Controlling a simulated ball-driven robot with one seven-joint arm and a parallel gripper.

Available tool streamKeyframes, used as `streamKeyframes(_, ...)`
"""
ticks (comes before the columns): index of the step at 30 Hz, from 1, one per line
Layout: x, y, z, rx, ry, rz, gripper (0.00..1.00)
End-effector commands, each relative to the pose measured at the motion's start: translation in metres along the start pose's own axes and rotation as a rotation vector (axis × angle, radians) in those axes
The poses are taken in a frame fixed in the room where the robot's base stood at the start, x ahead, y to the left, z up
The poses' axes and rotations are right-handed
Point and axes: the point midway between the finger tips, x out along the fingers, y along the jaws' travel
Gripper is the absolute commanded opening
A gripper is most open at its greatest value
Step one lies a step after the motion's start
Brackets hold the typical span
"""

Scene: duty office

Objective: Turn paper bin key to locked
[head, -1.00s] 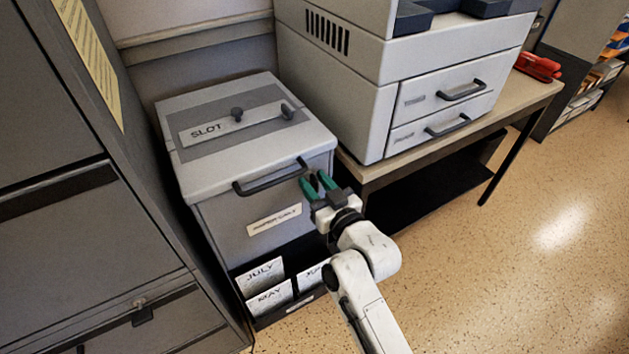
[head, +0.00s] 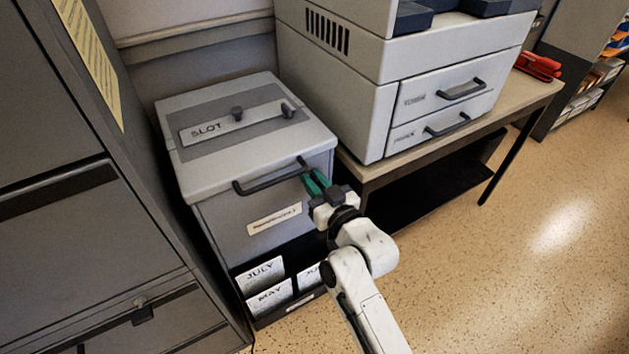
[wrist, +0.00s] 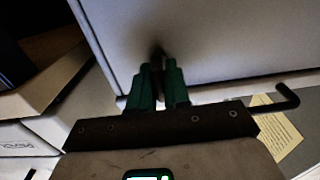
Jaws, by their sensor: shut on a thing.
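The grey paper bin (head: 225,215) stands at left centre in the head view, with a paper label on its front. Its front face (wrist: 220,45) fills the upper wrist view. My gripper (head: 314,180) is at the bin's upper right front, just right of the lid handle (head: 270,182). In the wrist view its green fingers (wrist: 159,76) are closed together on a small dark thing at the bin front, apparently the key. The key is mostly hidden by the fingers, so its turn angle cannot be read.
The lid handle (wrist: 285,100) lies close beside the fingers. A printer (head: 400,90) on a table (head: 400,165) stands close on the right, a grey cabinet (head: 60,240) on the left. Month cards (head: 262,275) sit low on the bin. Floor at lower right is clear.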

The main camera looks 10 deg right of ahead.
Motion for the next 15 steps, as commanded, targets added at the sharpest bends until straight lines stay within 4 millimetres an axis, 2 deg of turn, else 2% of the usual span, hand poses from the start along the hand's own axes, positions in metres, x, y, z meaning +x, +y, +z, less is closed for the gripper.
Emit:
streamKeyframes(8, -0.0001, 0.0001, -0.0009, 0.055, 0.0, 0.0, 0.0)
streamKeyframes(15, -0.0001, 0.0003, -0.0017, 0.21, -0.001, -0.001, 0.0)
